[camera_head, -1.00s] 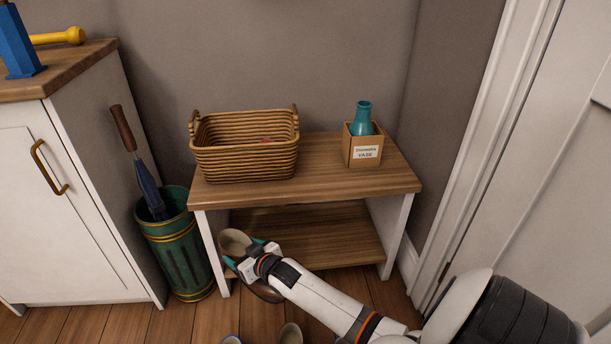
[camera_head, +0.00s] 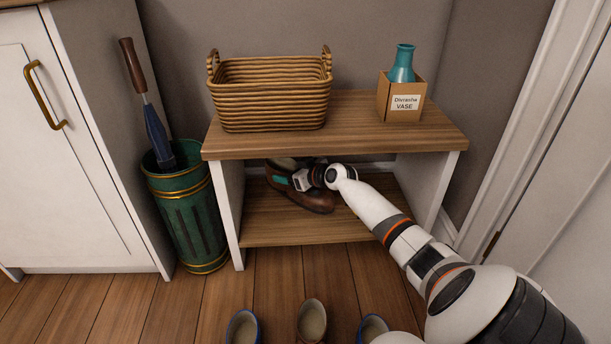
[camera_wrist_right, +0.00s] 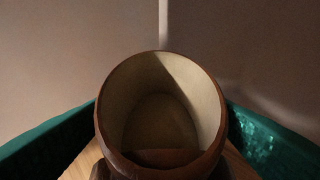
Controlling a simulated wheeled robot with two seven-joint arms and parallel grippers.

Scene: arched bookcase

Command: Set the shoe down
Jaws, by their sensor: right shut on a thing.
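A brown shoe (camera_head: 316,200) is inside the lower shelf of the wooden bench, toward its left side. My right gripper (camera_head: 284,181) reaches in from the right and is shut on the shoe, with a teal finger against its side. In the right wrist view the shoe's (camera_wrist_right: 160,110) round pale-lined opening faces the camera between the two teal fingers. The lower shelf (camera_head: 280,232) is bare wood in front of the shoe. Whether the sole touches the shelf I cannot tell. My left gripper is not in view.
The bench top (camera_head: 350,118) bears a wicker basket (camera_head: 270,95) and a boxed teal vase (camera_head: 403,90). A green umbrella stand (camera_head: 190,220) stands left of the bench. Several shoes, one brown (camera_head: 311,322), stand on the floor in front. The shelf's right part is partly behind my arm.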

